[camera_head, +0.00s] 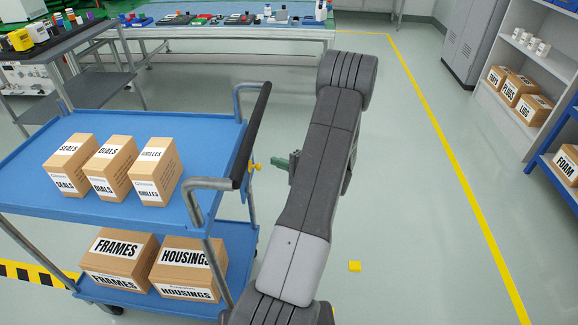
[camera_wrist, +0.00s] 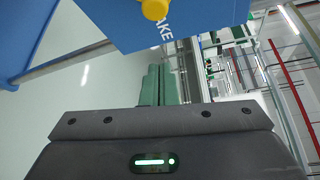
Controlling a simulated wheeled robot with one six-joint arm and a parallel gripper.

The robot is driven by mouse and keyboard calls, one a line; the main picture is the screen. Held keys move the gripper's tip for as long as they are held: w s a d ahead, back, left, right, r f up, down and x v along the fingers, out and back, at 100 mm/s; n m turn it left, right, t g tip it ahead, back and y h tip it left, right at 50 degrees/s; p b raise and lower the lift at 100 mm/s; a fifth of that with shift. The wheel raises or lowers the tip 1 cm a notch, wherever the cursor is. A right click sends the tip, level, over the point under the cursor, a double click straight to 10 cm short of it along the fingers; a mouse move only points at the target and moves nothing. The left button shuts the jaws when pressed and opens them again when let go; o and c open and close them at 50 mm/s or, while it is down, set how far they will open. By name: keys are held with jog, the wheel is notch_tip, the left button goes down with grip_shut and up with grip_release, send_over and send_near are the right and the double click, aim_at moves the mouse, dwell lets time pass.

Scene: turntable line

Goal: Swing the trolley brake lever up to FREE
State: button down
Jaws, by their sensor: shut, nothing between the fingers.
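The blue trolley (camera_head: 100,124) stands on the left in the head view. Its brake lever shows as a small yellow piece (camera_head: 254,166) beside the trolley's right edge, just below the black push handle. In the wrist view a round yellow knob (camera_wrist: 154,9) shows at the top edge, in front of a blue plate with partly cut lettering ending in "AKE". My gripper (camera_head: 279,163) has green fingers, shut and empty, just right of the yellow piece and apart from it. The fingers also show in the wrist view (camera_wrist: 160,86), below the knob. The lever's angle and FREE mark are not readable.
The trolley's top shelf carries boxes of seals, dials and grilles (camera_head: 158,172); frames and housings boxes (camera_head: 187,268) sit below. The black push handle (camera_head: 252,132) stands close to my fingers. Clear floor lies right of my arm.

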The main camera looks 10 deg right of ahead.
jog(key=shift+s+a+r, duration=0.2)
jog(key=shift+s+a, duration=0.3)
jog(key=shift+a, duration=0.4)
jog(key=shift+s+a+r, duration=0.15)
jog(key=shift+s+a, duration=0.35)
jog(key=shift+a, duration=0.35)
jog(key=shift+s+r+n+b, duration=0.2)
jog(key=shift+s+n+b, duration=0.3)
jog(key=shift+b, duration=1.5)
jog(key=shift+s+a+r+n+t+y+b, duration=0.15)
jog(key=shift+s+r+n+t+y+b, duration=0.5)
jog(key=shift+b, duration=1.9)
jog(key=shift+s+a+r+n+y+b, duration=0.25)
jog(key=shift+s+n+b, duration=0.7)
jog(key=shift+b, duration=1.65)
jog(key=shift+s+a+r+n+t+y+b, duration=0.1)
jog(key=shift+s+r+n+t+y+b, duration=0.35)
jog(key=shift+n+b, duration=1.45)
jog(key=shift+m+b, duration=0.7)
jog(key=shift+s, duration=0.1)
